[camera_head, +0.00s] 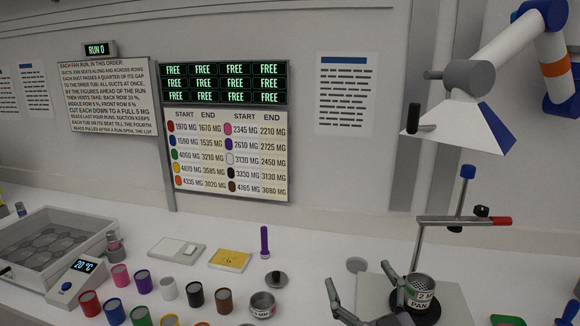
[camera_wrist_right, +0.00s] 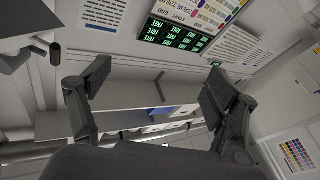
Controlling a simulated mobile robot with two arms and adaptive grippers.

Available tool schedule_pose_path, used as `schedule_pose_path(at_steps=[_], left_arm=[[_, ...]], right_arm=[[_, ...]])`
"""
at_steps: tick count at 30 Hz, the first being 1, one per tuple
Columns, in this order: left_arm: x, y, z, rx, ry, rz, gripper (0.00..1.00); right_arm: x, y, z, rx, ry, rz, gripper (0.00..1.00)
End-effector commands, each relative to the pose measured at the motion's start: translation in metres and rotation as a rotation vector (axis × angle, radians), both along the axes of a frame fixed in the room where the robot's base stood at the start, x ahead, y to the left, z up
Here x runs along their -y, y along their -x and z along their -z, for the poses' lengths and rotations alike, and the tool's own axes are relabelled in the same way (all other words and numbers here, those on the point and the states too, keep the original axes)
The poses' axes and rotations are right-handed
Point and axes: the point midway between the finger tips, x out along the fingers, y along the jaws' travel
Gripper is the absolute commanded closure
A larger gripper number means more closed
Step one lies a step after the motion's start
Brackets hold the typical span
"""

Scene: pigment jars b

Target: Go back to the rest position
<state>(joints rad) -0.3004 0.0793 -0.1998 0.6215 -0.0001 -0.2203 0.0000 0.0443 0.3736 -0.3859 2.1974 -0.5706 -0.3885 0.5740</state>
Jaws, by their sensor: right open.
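My right gripper (camera_head: 358,275) is at the bottom of the head view, at the right of centre, with its two dark fingers spread and pointing up. In the right wrist view the fingers of this gripper (camera_wrist_right: 157,72) stand wide apart with nothing between them. Beyond them are the wall boards and a shelf-like pale surface, seen tilted. In the head view the right finger overlaps the left side of a metal can (camera_head: 423,283) labelled "PAN"; I cannot tell whether they touch. My left gripper is not in view.
The can stands on a dark round base on a grey plate (camera_head: 455,300), beside a stand (camera_head: 417,245). Several coloured jars (camera_head: 195,294), a metal cup (camera_head: 263,304), a yellow tray (camera_head: 231,260) and a purple tube (camera_head: 264,242) are to the left. A lamp-like hood (camera_head: 465,122) hangs upper right.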

Motion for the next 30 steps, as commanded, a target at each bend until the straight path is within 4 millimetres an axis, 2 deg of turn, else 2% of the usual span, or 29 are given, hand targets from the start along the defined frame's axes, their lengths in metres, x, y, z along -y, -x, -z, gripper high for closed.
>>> schedule_pose_path(at_steps=[1, 4, 6, 9, 12, 18, 23, 30], left_arm=[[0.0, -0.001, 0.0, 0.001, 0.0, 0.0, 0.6], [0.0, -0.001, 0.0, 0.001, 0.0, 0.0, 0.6], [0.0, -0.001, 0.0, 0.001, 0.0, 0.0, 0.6], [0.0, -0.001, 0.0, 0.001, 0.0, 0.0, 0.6], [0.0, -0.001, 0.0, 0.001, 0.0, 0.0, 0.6], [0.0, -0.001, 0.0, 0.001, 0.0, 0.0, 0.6], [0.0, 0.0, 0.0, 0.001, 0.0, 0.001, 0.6], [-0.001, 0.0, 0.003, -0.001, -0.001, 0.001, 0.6]], right_arm=[[0.018, 0.006, 0.032, -0.127, -0.029, 0.078, 0.18], [0.049, 0.029, 0.099, -0.392, -0.045, 0.209, 0.18], [0.064, 0.054, 0.143, -0.578, -0.043, 0.271, 0.18], [0.076, 0.1, 0.196, -0.825, -0.024, 0.319, 0.18], [0.081, 0.144, 0.233, -1.025, -0.001, 0.332, 0.18], [0.08, 0.221, 0.274, -1.323, 0.043, 0.305, 0.18], [0.076, 0.278, 0.291, -1.52, 0.073, 0.259, 0.18], [0.074, 0.265, 0.357, -1.55, 0.085, 0.257, 0.18]])
